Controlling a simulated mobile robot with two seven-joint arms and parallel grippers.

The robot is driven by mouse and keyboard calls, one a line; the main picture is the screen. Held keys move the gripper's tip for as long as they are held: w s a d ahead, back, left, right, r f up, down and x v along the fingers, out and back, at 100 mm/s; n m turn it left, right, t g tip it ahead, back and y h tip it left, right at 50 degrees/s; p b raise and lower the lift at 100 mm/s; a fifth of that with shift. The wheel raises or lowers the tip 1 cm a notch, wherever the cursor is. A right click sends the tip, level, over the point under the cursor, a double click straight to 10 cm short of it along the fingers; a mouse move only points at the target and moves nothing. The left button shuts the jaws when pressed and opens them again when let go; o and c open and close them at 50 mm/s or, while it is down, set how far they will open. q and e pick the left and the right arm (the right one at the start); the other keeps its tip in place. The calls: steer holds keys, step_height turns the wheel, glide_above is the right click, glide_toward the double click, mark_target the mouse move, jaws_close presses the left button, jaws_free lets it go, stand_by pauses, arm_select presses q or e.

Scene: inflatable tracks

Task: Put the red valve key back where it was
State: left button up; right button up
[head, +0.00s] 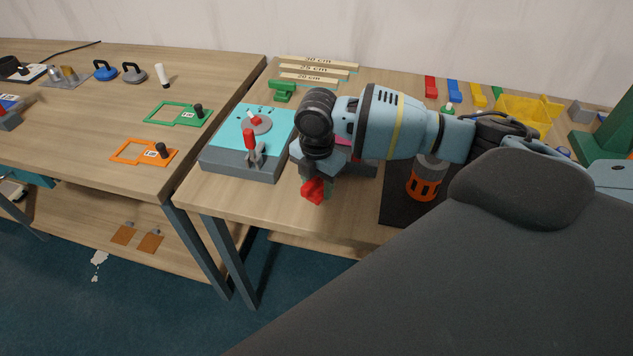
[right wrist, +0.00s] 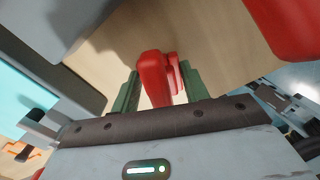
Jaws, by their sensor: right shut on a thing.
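My right gripper (head: 318,186) hangs over the front part of the right table, just right of the teal-topped box. It is shut on a small red piece (head: 312,191), which I take to be the red valve key. In the right wrist view the red piece (right wrist: 155,78) sits between the two green fingers of the gripper (right wrist: 160,88). The gripper hides part of it, so its full shape cannot be told. Another red thing (right wrist: 290,25) shows at the upper right of the wrist view, apart from the fingers. My left gripper is not in view.
The teal-topped box (head: 232,160) carries a red-handled clamp (head: 250,142) and a grey disc. A dark mat (head: 397,207) with an orange-and-grey cylinder (head: 424,181) lies to the right. A yellow bin (head: 527,112) stands behind. A gap separates the left table (head: 100,100).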

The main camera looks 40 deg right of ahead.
steer(key=shift+f, duration=0.1)
steer(key=o, duration=1)
steer(key=shift+o, duration=0.2)
step_height(320, 180, up, 12)
steer(key=shift+r+p, duration=0.15)
steer(key=shift+p, duration=0.35)
